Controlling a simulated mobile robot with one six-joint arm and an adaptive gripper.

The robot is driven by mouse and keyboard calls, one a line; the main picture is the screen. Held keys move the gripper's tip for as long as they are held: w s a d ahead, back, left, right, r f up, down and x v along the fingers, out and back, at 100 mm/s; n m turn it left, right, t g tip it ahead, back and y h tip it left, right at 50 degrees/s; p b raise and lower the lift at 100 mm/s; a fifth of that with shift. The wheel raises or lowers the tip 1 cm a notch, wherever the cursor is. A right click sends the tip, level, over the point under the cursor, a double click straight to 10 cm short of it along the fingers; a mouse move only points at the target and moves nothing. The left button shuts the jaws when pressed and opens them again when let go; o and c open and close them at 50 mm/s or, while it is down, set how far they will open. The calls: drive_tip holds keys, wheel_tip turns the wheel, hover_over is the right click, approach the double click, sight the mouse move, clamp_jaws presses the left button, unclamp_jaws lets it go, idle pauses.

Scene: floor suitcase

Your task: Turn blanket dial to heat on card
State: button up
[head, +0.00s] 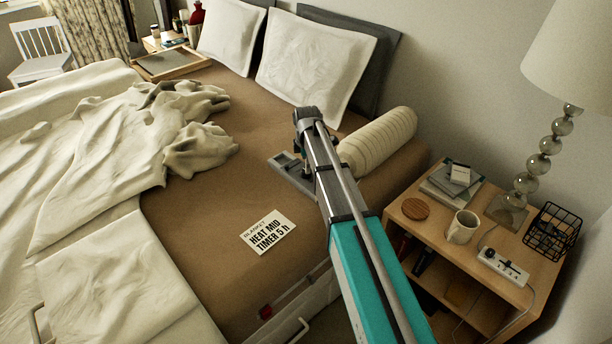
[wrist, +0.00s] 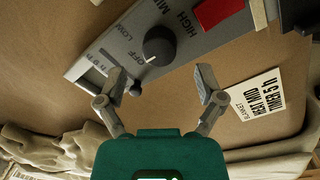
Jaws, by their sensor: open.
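The blanket controller (head: 284,163) is a grey panel on the brown bed, partly hidden by my arm in the head view. In the wrist view the controller (wrist: 92,66) carries a round black dial (wrist: 160,45) with OFF, LOW, MID and HIGH lettered around it. The dial's white mark is at its lower left, towards the OFF side. A small dark slider knob (wrist: 135,89) sits below it. The card (head: 267,232) reads BLANKET, HEAT MID, TIMER 5 h; it also shows in the wrist view (wrist: 258,101). My gripper (wrist: 160,96) is open and empty, its fingers apart just below the dial.
A red part (wrist: 215,12) is on the controller beside HIGH. A cream bolster (head: 380,143) lies right of my gripper, pillows (head: 312,65) behind it. A rumpled blanket (head: 110,150) covers the bed's left. A nightstand (head: 410,228) with a mug and lamp stands right.

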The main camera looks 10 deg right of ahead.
drive_tip(key=shift+w+f+b, duration=0.1)
drive_tip(key=shift+f+b, duration=1.45)
drive_tip(key=shift+f, duration=0.3)
drive_tip(key=shift+c, duration=0.3)
drive_tip(key=c, duration=1.1)
